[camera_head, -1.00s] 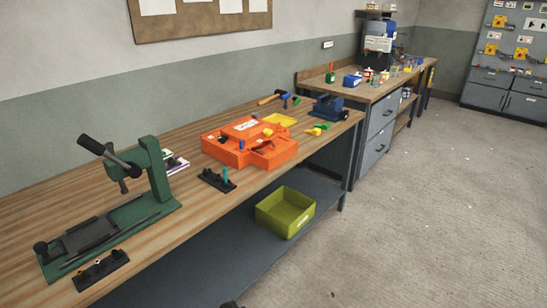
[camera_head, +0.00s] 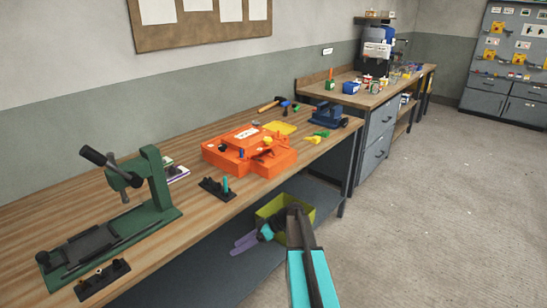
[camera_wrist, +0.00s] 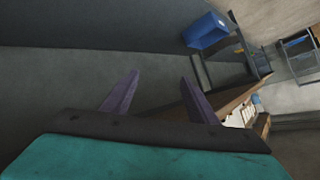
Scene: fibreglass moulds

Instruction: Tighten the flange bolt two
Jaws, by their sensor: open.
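The orange mould (camera_head: 225,160) sits on the wooden workbench, with flanges and small blue and yellow fittings on it. A small dark blue peg-like part (camera_head: 242,153) stands at its front. I cannot tell which fitting is flange bolt two. My gripper (camera_head: 240,244) is in front of the bench, below the mould and beside the olive bin. In the wrist view its two purple fingers (camera_wrist: 160,85) are spread apart with nothing between them. The mould does not show in the wrist view.
The olive bin (camera_head: 304,211) on the lower shelf is partly hidden by my arm. A black holder with a teal peg (camera_head: 217,189) stands before the mould. A green press (camera_head: 155,185) is at left, a blue vise (camera_head: 327,115) at right. The floor at right is clear.

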